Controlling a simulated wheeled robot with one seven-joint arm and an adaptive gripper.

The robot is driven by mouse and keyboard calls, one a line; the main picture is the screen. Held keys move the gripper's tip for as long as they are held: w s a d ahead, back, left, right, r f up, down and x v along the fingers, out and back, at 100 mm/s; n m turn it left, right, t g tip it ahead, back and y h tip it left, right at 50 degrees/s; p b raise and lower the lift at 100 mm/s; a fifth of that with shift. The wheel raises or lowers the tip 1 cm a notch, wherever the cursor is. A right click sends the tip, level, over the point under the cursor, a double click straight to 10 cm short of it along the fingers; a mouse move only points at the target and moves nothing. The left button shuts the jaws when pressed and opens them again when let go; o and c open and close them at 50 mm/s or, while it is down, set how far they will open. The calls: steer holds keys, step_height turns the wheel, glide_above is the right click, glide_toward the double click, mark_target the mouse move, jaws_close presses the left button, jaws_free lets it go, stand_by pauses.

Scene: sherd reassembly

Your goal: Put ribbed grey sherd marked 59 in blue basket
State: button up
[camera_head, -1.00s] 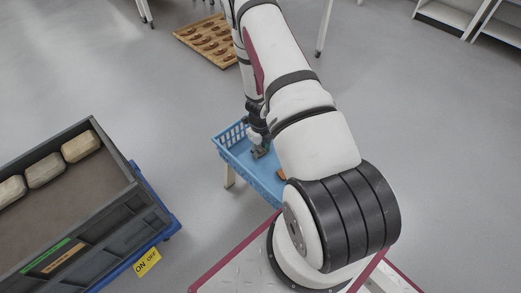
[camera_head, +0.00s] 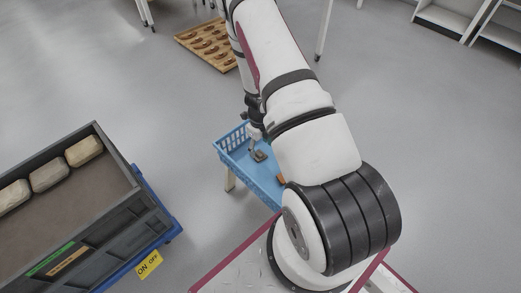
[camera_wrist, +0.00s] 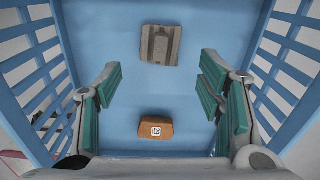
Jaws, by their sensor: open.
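The ribbed grey sherd (camera_wrist: 160,45) lies flat on the floor of the blue basket (camera_wrist: 110,20), with raised ribs along its upper face. No number can be read on it. It also shows in the head view (camera_head: 259,156), inside the basket (camera_head: 236,163). My gripper (camera_wrist: 156,88) is open and empty, its teal finger pads wide apart above the basket floor. In the head view my gripper (camera_head: 254,144) is just above the grey sherd, apart from it.
An orange sherd (camera_wrist: 155,130) with a white marked tag lies in the same basket. A dark grey crate (camera_head: 110,215) with several pale stone-like blocks stands at the left. A wooden board (camera_head: 208,42) with several brown pieces lies on the floor at the back.

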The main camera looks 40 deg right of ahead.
step_height(320, 180, up, 7)
steer(key=p, duration=0.2)
step_height(320, 180, up, 13)
steer(key=n+t+y, duration=0.1)
steer(key=n+y, duration=0.1)
steer(key=n, duration=0.4)
glide_above(260, 155)
steer(key=w+a, duration=0.5)
steer(key=a, duration=0.3)
steer(key=s+a+r+n+y, duration=0.1)
steer(key=s+a+r+n, duration=0.1)
steer(key=a+r+n, duration=0.45)
steer(key=s+a+r+n+y, duration=0.1)
steer(key=s+a+r+n, duration=0.15)
steer(key=r, duration=0.65)
steer(key=s+a+r+n, duration=0.7)
steer(key=s+r+n, duration=0.3)
steer(key=s+r, duration=0.2)
steer(key=s+d+r+n+h, duration=0.1)
steer(key=s+n+h, duration=0.1)
steer(key=s+n, duration=0.3)
steer(key=s+d+r+n+h, duration=0.1)
steer(key=s+n, duration=0.4)
steer(key=s, duration=0.7)
steer(key=shift+r+g+h, duration=0.4)
steer(key=shift+r, duration=0.05)
